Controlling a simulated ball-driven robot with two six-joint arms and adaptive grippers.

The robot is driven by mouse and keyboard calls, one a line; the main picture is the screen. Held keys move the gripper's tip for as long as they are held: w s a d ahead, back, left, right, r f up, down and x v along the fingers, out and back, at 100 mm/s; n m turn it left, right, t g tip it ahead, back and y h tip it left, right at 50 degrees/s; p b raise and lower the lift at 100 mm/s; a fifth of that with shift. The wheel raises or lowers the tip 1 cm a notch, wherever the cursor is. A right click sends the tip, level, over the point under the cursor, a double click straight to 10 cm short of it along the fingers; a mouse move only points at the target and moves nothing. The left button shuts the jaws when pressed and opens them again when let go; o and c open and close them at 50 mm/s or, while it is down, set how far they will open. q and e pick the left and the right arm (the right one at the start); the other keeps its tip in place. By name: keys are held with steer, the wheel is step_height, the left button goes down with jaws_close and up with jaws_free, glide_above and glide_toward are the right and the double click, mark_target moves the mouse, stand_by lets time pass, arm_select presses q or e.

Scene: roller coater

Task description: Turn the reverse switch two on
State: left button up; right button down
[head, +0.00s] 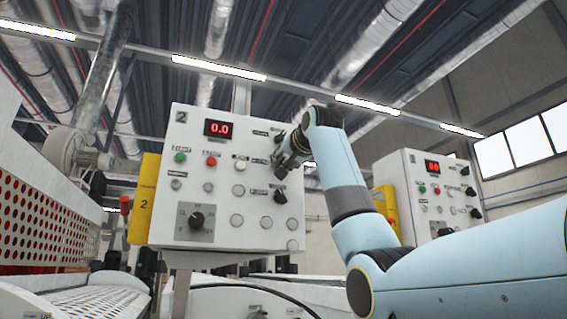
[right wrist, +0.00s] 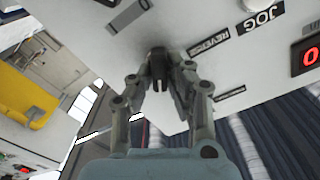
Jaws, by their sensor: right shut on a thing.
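The control panel marked 2 (head: 228,222) faces me left of centre in the head view. My right gripper (head: 287,165) is at the panel's right side, in its column of black switches. In the right wrist view the gripper (right wrist: 160,88) is shut on a black switch knob (right wrist: 157,60), with a finger on either side. The REVERSE label (right wrist: 209,45) is right beside this knob, upside down in that view. The gripper mostly hides the knob in the head view, and its exact turn angle is hard to tell. My left gripper is not in view.
Another black switch (head: 280,197) is just below the gripper. A red display (head: 218,128) reads 0.0. A second panel (head: 428,190) stands to the right behind my arm. A yellow box (head: 144,200) is at the left panel's side, near a perforated machine guard (head: 38,215).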

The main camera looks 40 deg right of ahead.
steer(key=c, duration=1.3)
jaws_free()
steer(key=v, duration=1.2)
